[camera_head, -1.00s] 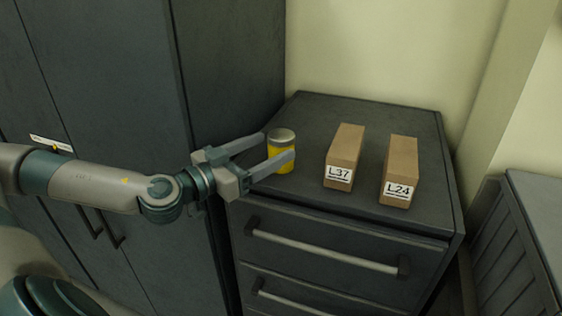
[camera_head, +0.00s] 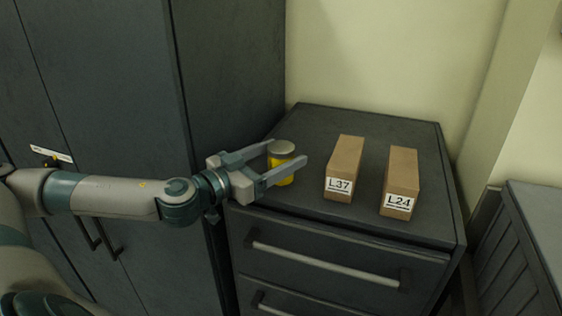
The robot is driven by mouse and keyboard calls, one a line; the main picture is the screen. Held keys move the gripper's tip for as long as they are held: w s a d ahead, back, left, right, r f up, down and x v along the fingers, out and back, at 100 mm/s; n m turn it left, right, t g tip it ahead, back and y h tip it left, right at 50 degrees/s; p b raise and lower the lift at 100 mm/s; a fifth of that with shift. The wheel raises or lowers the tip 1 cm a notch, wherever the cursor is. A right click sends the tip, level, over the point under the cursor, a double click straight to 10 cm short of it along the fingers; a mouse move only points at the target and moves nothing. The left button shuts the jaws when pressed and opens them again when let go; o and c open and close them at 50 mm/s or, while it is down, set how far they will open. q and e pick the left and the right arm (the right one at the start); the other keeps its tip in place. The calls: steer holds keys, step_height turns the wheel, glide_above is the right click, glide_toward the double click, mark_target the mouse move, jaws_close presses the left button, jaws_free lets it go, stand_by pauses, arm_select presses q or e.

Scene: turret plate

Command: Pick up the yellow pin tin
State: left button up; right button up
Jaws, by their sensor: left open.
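The yellow pin tin (camera_head: 281,149) is a small yellow cylinder with a grey lid. It stands upright on the left part of the dark drawer cabinet's top. My left gripper (camera_head: 288,152) comes in from the left and is open. Its two fingers lie on either side of the tin, one behind it and one in front. The front finger hides part of the tin's middle. I cannot tell whether either finger touches it. My right gripper is not in view.
Two brown boxes, one labelled L37 (camera_head: 345,165) and one labelled L24 (camera_head: 401,180), stand right of the tin on the drawer cabinet (camera_head: 370,117). A tall dark cupboard (camera_head: 235,75) rises at the left. A pale wall is behind. The cabinet top's back is clear.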

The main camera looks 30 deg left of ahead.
mark_target(291, 147)
arm_select(q)
steer(key=shift+w+r, duration=0.1)
steer(key=shift+w, duration=0.05)
steer(key=shift+w+r+p, duration=0.15)
steer(key=shift+w+p, duration=0.3)
steer(key=shift+p, duration=0.45)
steer(key=p+x, duration=0.3)
steer(key=shift+w+a, duration=0.1)
steer(key=shift+w, duration=0.05)
steer(key=shift+w+f, duration=0.25)
steer(key=shift+w, duration=0.1)
steer(key=c, duration=1.4)
